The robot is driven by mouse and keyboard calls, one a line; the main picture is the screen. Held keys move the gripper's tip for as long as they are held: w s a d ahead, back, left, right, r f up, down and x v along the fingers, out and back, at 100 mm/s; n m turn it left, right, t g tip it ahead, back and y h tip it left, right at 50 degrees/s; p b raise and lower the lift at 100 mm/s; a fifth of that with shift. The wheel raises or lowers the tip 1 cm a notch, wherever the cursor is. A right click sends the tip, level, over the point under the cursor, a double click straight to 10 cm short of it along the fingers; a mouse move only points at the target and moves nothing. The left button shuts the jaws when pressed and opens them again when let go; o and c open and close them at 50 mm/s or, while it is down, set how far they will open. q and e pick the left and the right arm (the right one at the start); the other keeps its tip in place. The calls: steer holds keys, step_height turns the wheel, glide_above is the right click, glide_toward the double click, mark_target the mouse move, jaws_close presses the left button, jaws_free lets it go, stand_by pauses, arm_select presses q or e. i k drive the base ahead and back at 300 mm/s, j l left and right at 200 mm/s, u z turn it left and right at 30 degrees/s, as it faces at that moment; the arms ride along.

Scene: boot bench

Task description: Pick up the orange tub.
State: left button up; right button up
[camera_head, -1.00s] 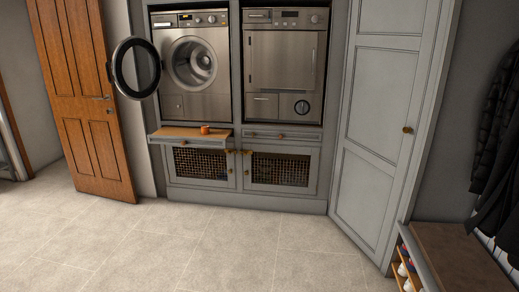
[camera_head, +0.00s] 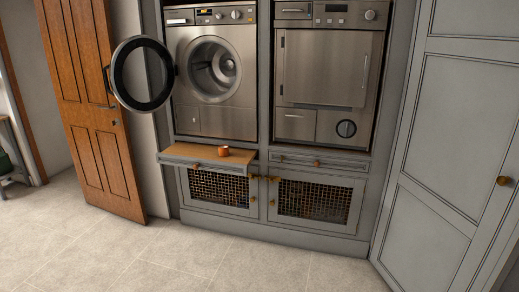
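A small orange tub (camera_head: 224,151) stands on the pulled-out wooden shelf (camera_head: 190,151) below the washing machine (camera_head: 212,75), near the shelf's right end. It is small in the view and nothing hides it. Neither of my grippers shows in the head view.
The washing machine's round door (camera_head: 142,74) hangs open to the left, above the shelf's left end. A dryer (camera_head: 328,75) stands to the right, over a closed drawer (camera_head: 318,163). Mesh cupboard doors (camera_head: 313,201) are below. The tiled floor (camera_head: 190,257) in front is clear. A wooden door (camera_head: 92,110) stands at left.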

mark_target(223, 149)
steer(key=i+j+u, duration=0.1)
steer(key=i+u, duration=0.2)
steer(key=i, duration=0.3)
steer(key=i+l+u, duration=0.1)
steer(key=i+u, duration=0.25)
steer(key=i, duration=0.25)
steer(key=i+j+z, duration=0.2)
steer(key=i+z, duration=0.15)
steer(key=i, duration=0.2)
steer(key=i+j+z, duration=0.3)
steer(key=i, duration=0.25)
steer(key=i+j+z, duration=0.35)
steer(key=i+j, duration=0.1)
steer(key=i, duration=0.05)
